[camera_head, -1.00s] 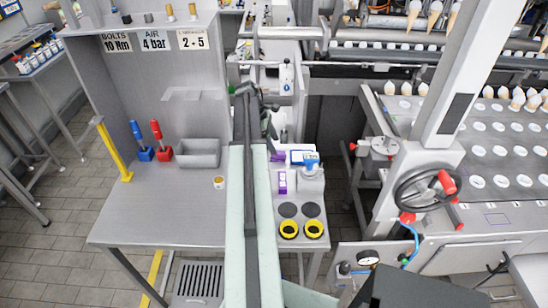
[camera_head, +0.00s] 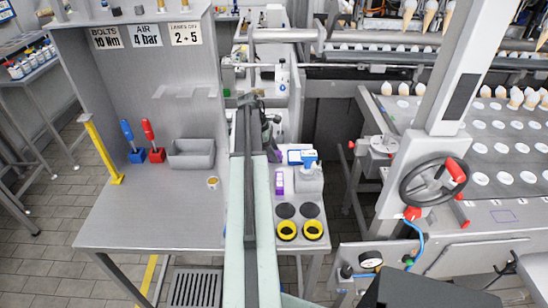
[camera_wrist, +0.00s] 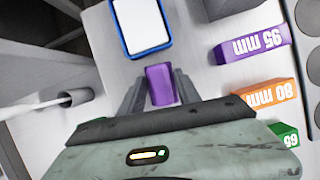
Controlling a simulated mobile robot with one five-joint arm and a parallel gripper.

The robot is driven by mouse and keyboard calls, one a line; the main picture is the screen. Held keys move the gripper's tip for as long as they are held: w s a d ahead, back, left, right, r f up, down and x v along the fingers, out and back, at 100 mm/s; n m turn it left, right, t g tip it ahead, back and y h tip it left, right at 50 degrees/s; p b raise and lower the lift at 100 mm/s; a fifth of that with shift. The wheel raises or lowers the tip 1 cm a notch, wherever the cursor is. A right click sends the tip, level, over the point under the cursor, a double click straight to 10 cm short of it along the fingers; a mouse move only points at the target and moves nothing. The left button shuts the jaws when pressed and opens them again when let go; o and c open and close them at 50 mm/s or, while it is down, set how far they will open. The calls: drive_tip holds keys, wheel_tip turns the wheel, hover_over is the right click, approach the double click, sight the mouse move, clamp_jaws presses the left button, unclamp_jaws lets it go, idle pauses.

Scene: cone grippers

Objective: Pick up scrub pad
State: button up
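A small purple block (camera_wrist: 160,85), which I take to be the scrub pad, stands between the fingers of my gripper (camera_wrist: 161,80) in the wrist view. One finger is on each side of it, and the fingers look spread, with narrow gaps beside the block. In the head view a bit of the purple block (camera_head: 274,156) shows just right of my arm, on the light table top. My gripper (camera_head: 269,137) is partly hidden there by my own arm.
A blue-rimmed white tray (camera_wrist: 142,25) lies just beyond the pad. Purple 95 mm (camera_wrist: 252,45), orange 80 mm (camera_wrist: 262,95) and green (camera_wrist: 285,133) blocks stand to the right.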

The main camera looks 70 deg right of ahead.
clamp_jaws()
wheel_tip(320, 180, up, 10)
drive_tip(key=p, duration=1)
drive_tip(key=shift+r, duration=0.15)
drive_tip(key=shift+o, duration=2)
unclamp_jaws()
drive_tip(key=c, duration=0.4)
drive_tip(key=s+d+f+b, duration=0.1)
drive_tip(key=s+d, duration=0.2)
drive_tip(key=s, duration=0.6)
drive_tip(key=shift+s+d+f, duration=0.2)
drive_tip(key=shift+d+f, duration=0.1)
drive_tip(key=shift+f, duration=0.05)
